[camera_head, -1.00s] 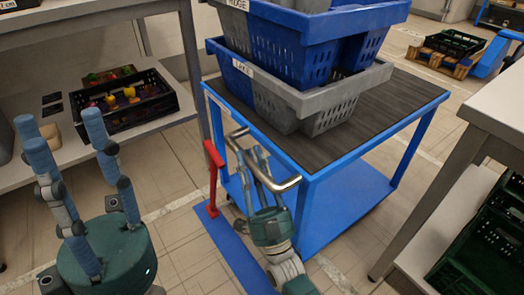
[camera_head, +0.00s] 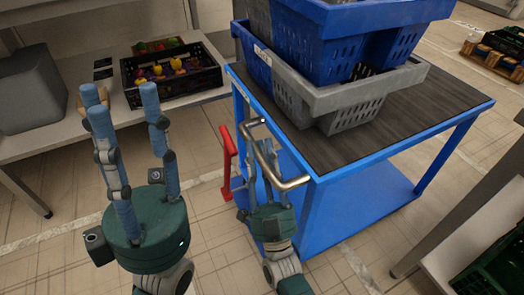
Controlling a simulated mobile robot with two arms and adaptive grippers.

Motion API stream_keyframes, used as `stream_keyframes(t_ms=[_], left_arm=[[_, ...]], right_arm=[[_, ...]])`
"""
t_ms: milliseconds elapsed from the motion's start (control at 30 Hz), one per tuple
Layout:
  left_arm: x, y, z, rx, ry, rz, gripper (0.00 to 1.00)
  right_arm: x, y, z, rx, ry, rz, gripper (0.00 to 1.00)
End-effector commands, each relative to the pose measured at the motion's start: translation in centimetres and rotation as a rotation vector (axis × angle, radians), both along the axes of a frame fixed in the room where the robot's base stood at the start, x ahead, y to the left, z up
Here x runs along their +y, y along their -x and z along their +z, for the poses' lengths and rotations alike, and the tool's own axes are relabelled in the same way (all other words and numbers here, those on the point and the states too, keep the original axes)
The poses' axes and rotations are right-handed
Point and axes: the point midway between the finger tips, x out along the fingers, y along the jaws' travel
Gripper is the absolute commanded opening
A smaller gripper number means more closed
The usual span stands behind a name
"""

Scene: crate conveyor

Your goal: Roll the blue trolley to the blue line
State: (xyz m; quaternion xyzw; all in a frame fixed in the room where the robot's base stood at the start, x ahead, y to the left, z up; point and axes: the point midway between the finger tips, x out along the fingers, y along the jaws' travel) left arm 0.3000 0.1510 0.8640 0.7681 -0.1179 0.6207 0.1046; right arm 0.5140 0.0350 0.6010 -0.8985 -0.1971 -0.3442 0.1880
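The blue trolley (camera_head: 310,210) stands at center right, with a dark top and a blue lower shelf. A metal handle (camera_head: 293,184) sticks out from its near left side. My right gripper (camera_head: 258,158) is at this handle, its fingers close together around the bar; the exact contact is partly hidden. My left gripper (camera_head: 122,95) is open and empty, left of the trolley and apart from it. I cannot make out the blue line on the floor now.
Stacked crates, a grey one (camera_head: 340,112) with blue ones (camera_head: 345,60) above, stand on the trolley. A red upright piece (camera_head: 229,160) is beside the handle. A shelf at left holds a black crate (camera_head: 195,90) and a grey box (camera_head: 30,92). Another table edge (camera_head: 455,215) is at right.

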Motion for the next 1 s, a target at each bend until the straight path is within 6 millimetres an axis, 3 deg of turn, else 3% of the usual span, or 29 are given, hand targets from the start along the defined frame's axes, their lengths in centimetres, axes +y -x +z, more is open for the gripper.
stream_keyframes(t_ms=[33,100,467,1000], left_arm=[[0.0,0.0,0.0,-0.002,0.001,0.0,0.38],[0.0,0.0,0.1,-0.004,0.0,0.0,0.38],[0.1,0.0,0.3,-0.01,0.002,0.003,0.38],[0.0,0.0,0.1,-0.004,-0.001,0.001,0.38]], right_arm=[[0.1,0.1,-0.2,0.002,0.0,0.004,0.33],[0.1,0.1,-0.2,0.002,0.001,0.003,0.45],[-0.1,0.3,-0.4,0.002,0.002,0.001,0.45],[-2.2,7.1,-7.3,0.005,0.003,0.003,0.45]])
